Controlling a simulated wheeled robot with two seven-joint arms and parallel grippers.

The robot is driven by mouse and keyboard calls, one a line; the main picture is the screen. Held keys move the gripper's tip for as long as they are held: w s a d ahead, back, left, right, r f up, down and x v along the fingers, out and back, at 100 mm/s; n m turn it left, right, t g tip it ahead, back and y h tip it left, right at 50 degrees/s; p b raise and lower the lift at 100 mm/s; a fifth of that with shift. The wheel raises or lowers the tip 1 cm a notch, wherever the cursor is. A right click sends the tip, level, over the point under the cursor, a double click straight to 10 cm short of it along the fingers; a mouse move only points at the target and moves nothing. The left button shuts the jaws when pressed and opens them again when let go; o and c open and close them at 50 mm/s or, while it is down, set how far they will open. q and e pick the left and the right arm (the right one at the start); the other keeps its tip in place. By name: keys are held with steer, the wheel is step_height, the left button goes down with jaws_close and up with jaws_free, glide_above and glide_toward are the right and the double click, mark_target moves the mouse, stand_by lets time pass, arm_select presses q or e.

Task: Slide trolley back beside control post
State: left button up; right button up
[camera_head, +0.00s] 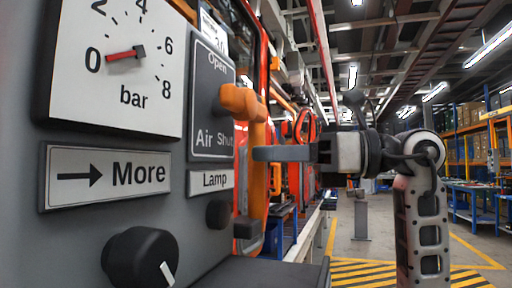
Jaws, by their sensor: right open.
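The control post (75,235) fills the left of the head view as a grey panel. It carries a bar gauge (120,100) with its red needle near 0, an Air Open/Shut plate (208,75), a More sign (108,177) and black knobs (140,260). An orange handle (240,101) stands out from the Air plate, with an orange upright (258,190) below it. My right gripper (256,153) points left, its fingers open, seen edge-on, and overlapping the upright. I cannot tell whether they touch it. I cannot clearly pick out the trolley. My left gripper is not in view.
A dark flat surface (265,273) lies low in front. Yellow-black floor stripes (365,273) lie to its right. A grey stand (360,215) is farther back on open floor. Blue benches (475,200) and orange racking (470,145) stand at the right.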

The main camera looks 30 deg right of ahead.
steer(key=shift+x, duration=1.45)
jaws_close()
